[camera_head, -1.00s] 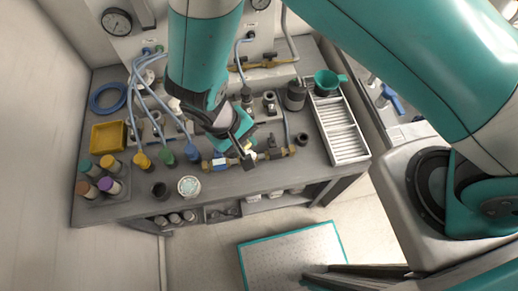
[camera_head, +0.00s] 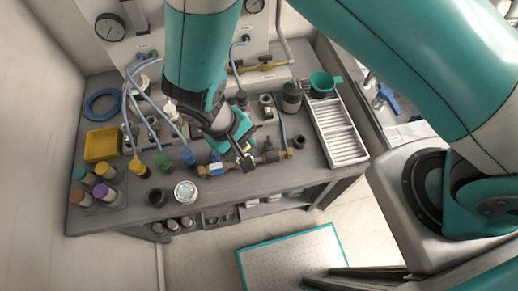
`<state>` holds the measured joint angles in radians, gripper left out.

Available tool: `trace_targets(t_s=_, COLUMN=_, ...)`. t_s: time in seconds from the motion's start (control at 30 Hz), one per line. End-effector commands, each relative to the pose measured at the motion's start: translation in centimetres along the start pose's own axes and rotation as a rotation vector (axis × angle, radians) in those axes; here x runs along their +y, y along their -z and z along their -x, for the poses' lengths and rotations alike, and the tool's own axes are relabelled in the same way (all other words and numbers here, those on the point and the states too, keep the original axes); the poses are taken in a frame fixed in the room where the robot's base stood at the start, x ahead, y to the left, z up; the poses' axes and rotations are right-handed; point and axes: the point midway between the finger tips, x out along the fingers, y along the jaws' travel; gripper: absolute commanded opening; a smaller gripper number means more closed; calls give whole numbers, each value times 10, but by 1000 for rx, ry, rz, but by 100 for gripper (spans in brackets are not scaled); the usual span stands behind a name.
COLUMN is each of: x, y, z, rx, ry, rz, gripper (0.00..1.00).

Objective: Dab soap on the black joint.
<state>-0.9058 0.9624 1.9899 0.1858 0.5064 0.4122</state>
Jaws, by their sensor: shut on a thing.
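A brass pipe assembly (camera_head: 272,158) lies across the front middle of the bench, with a blue-handled valve at its left. A black joint (camera_head: 248,164) shows near its middle, right under my gripper. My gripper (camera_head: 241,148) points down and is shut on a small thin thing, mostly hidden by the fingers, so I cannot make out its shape. I cannot tell whether it touches the joint. A round white pot (camera_head: 186,192) with pale, foamy-looking contents, possibly the soap, stands at the front edge, left of the assembly.
Capped bottles (camera_head: 104,171) stand in a rack at left, near a yellow tray (camera_head: 103,144) and coiled blue hose (camera_head: 102,104). A dark cup (camera_head: 156,197) stands beside the pot. Blue hoses arch behind.

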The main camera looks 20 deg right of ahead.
Motion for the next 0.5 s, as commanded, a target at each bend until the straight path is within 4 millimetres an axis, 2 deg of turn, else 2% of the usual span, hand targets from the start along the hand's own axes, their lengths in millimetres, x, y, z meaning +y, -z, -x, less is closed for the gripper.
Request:
trace_targets(t_s=0.03, x=3, y=1, z=-9, rx=1, ry=1, rz=-3, gripper=4)
trace_targets(t_s=0.2, x=26, y=-8, z=-20, rx=4, ry=2, rz=-4, gripper=4)
trace_targets(t_s=0.5, x=60, y=-31, z=-31, rx=1, ry=1, rz=0, gripper=4)
